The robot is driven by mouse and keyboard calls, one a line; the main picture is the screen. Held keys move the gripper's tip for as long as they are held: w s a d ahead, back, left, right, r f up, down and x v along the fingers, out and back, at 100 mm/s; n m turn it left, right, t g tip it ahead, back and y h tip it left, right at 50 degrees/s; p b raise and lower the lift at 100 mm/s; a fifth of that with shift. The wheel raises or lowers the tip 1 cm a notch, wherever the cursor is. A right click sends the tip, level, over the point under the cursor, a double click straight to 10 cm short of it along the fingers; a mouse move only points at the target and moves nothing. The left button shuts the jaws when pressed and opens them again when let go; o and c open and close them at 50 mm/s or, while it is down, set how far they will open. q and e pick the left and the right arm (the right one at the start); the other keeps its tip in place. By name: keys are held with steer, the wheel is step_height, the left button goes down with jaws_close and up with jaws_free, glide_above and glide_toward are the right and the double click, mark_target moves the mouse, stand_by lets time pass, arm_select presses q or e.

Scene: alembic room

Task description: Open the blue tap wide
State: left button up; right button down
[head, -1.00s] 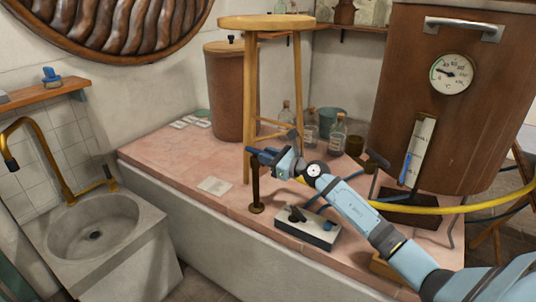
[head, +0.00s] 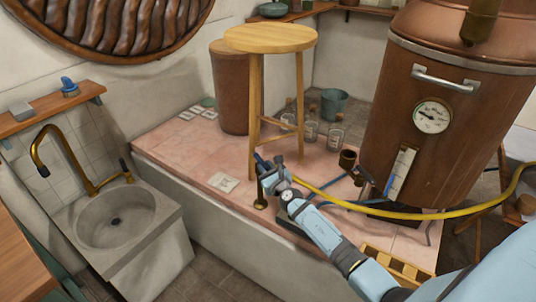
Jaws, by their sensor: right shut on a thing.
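The blue tap stands on the front edge of the pink tiled bench, as a thin dark upright post (head: 261,197) with a brass foot. Its dark blue handle (head: 261,160) sticks out past the jaws at the top of the post. My right gripper (head: 269,172) is shut on this handle, reaching in from the lower right. The jaws hide much of the handle and the post's top, so the handle's exact angle is hard to tell. My left gripper is not in view.
A wooden stool (head: 270,39) stands just behind the tap. A copper boiler (head: 400,135) fills the right, with a yellow hose (head: 440,214) running across its front. A stone sink (head: 117,222) with a brass faucet (head: 62,140) is at left.

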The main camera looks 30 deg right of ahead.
steer(key=shift+w+a+r+m+h+p, duration=0.1)
steer(key=shift+a+r+m+h+p, duration=0.15)
steer(key=shift+m+h+p, duration=0.25)
steer(key=shift+a+r+m+h+p, duration=0.1)
steer(key=shift+a+m+h+p, duration=0.15)
steer(key=shift+h+p, duration=0.45)
arm_select(q)
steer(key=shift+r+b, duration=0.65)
steer(key=shift+b, duration=0.3)
arm_select(e)
steer(key=a+m+g+h, duration=0.1)
steer(key=m+g+h, duration=0.2)
steer(key=w+a+m+g+h, duration=0.1)
steer(key=m+g+h, duration=0.2)
steer(key=h, duration=0.1)
steer(key=w+m+g+h, duration=0.1)
steer(key=m+g+h, duration=0.1)
steer(key=m+h, duration=0.1)
steer(key=shift+w+a+f+g+h, duration=0.1)
steer(key=shift+a+f+g+h, duration=0.3)
steer(key=shift+h, duration=0.2)
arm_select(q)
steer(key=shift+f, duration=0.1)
arm_select(e)
steer(key=shift+r+m, duration=0.1)
steer(key=shift+m, duration=0.15)
